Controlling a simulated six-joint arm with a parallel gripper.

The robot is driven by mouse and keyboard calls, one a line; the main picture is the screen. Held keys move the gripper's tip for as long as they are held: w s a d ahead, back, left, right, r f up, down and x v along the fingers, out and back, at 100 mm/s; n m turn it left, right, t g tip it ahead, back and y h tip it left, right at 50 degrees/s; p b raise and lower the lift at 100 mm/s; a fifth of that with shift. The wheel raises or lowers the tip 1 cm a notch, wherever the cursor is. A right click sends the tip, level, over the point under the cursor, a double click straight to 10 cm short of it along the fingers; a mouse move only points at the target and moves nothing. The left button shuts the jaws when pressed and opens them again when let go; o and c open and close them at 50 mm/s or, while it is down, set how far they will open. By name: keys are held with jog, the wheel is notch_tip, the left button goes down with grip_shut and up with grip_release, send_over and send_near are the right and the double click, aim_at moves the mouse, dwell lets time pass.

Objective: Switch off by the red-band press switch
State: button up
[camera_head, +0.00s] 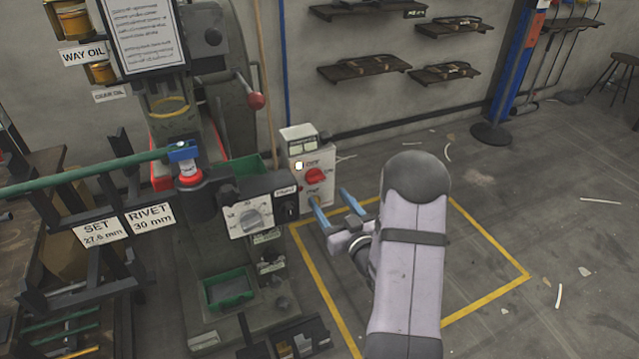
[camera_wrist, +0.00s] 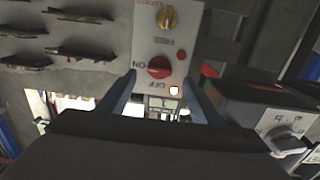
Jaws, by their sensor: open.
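In the wrist view, the picture is upside down; the red knob (camera_wrist: 159,67) is between OFF and ON lettering, the lamp (camera_wrist: 174,90) is lit, and a yellow knob (camera_wrist: 167,18) is above. I cannot tell the red knob's setting. My gripper (camera_head: 328,194) is open and empty, its blue fingers flanking the knob's line.
A grey dial panel (camera_head: 249,216) juts out left of my gripper. A green bar (camera_head: 90,172) crosses the far left. Wall shelves (camera_head: 365,68) hang behind. The yellow-lined floor (camera_head: 485,235) at right is clear apart from scraps.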

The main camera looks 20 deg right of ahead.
aim_at(318, 181)
jog(key=shift+w+r, duration=0.2)
jog(key=shift+w, duration=1.65)
jog(key=shift+w+r, duration=0.2)
jog(key=shift+w, duration=1.65)
jog(key=c, duration=1.1)
